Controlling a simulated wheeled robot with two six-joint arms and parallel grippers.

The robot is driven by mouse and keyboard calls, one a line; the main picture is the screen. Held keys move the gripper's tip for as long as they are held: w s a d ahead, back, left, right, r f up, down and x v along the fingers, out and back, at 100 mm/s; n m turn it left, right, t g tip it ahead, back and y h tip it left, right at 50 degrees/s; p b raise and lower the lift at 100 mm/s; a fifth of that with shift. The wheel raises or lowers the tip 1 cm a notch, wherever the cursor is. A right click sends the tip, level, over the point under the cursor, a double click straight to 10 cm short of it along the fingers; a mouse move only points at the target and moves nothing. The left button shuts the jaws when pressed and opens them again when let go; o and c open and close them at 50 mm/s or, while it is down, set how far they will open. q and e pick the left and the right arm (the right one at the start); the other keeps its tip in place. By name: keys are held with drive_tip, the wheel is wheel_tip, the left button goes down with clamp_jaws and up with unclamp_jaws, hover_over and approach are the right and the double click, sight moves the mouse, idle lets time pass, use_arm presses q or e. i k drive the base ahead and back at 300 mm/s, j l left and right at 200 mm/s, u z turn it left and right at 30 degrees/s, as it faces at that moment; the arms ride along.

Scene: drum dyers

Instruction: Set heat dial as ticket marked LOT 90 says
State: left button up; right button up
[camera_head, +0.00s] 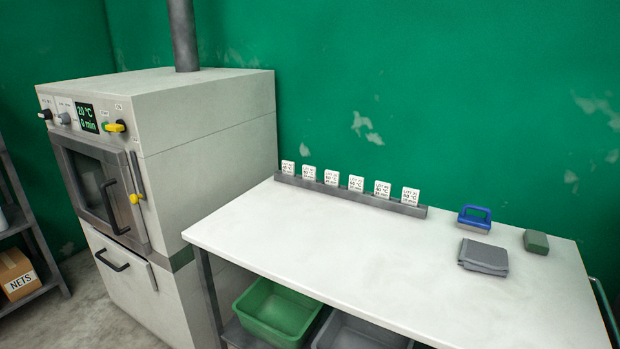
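The drum dyer (205,125) is a cream machine at the left. Its display (86,118) reads 20 °C and 0 min in green. A black knob (45,114) and a grey knob (65,118) sit left of the display; their labels are too small to read, so I cannot tell which is the heat dial. Several white tickets stand in a grey rack (425,211) at the table's back edge. The rightmost ticket (411,196) begins with LOT, but I cannot read the lot numbers surely, nor tell which is LOT 90. Neither gripper is in view.
The dyer's door (97,190) is shut. The white table (340,250) is clear at front left; a blue-handled brush (474,219), grey cloth (483,257) and green block (536,242) lie right. A green bin (277,312) is below.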

sight(45, 114)
drive_tip(key=u, duration=1.35)
